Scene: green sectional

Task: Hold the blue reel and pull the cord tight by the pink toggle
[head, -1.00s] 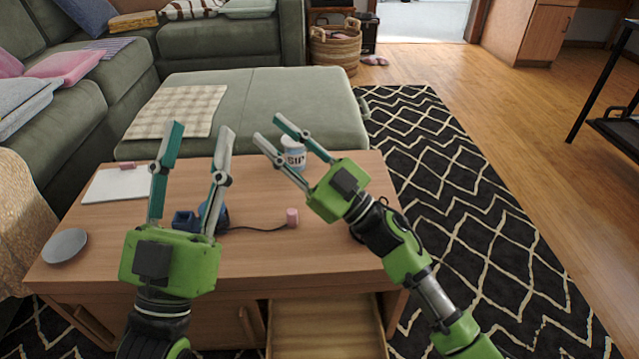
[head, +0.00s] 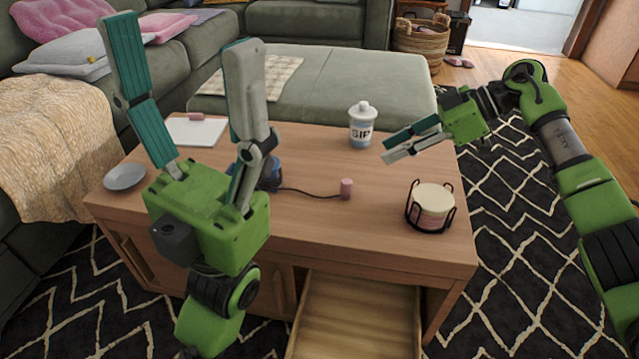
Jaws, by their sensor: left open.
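The blue reel (head: 271,174) sits on the wooden table, partly hidden behind the right finger of my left gripper. A dark cord (head: 308,192) runs from it along the tabletop to the small pink toggle (head: 346,188), which stands to its right. My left gripper (head: 184,38) is open with its fingers pointing up in the picture, in front of and left of the reel; nothing shows between them. My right gripper (head: 387,151) is at the table's right side, beyond and right of the toggle. Its fingers overlap in this view, so their opening is unclear.
On the table (head: 390,255) are a white lidded jar (head: 362,126), a black holder with round coasters (head: 433,206), a grey dish (head: 124,177) and a white pad (head: 197,131). An open drawer (head: 350,320) juts out below the front edge.

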